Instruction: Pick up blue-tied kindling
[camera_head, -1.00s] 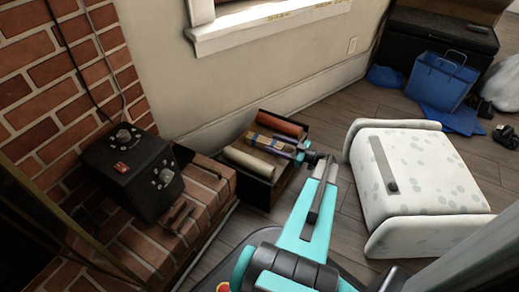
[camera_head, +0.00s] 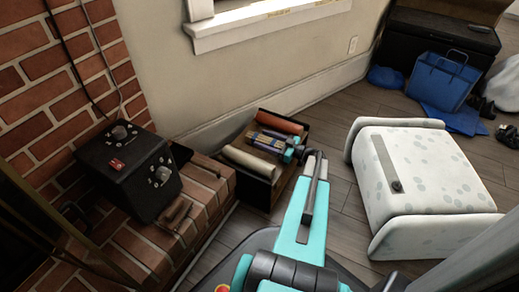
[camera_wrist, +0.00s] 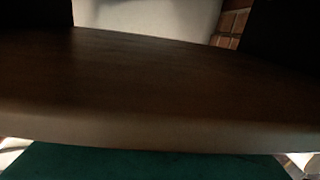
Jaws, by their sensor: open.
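A dark open box (camera_head: 247,193) stands on the floor by the wall. In it, the blue-tied kindling (camera_head: 262,141) lies between a pale roll and a reddish roll. My gripper (camera_head: 284,151) is open at the right end of the kindling, over the box's right side. The head view does not show clearly whether the jaws touch the bundle. In the wrist view, a dark brown surface (camera_wrist: 150,85) fills most of the picture very close up; I cannot tell what it is. The blue tie does not show there.
The pale roll (camera_head: 248,162) and reddish roll (camera_head: 279,123) flank the kindling. A brick hearth (camera_head: 205,205) with a black metal box (camera_head: 130,170) is at left. A white spotted seat (camera_head: 430,180) stands at right. Bare floor (camera_head: 335,125) lies between box and seat.

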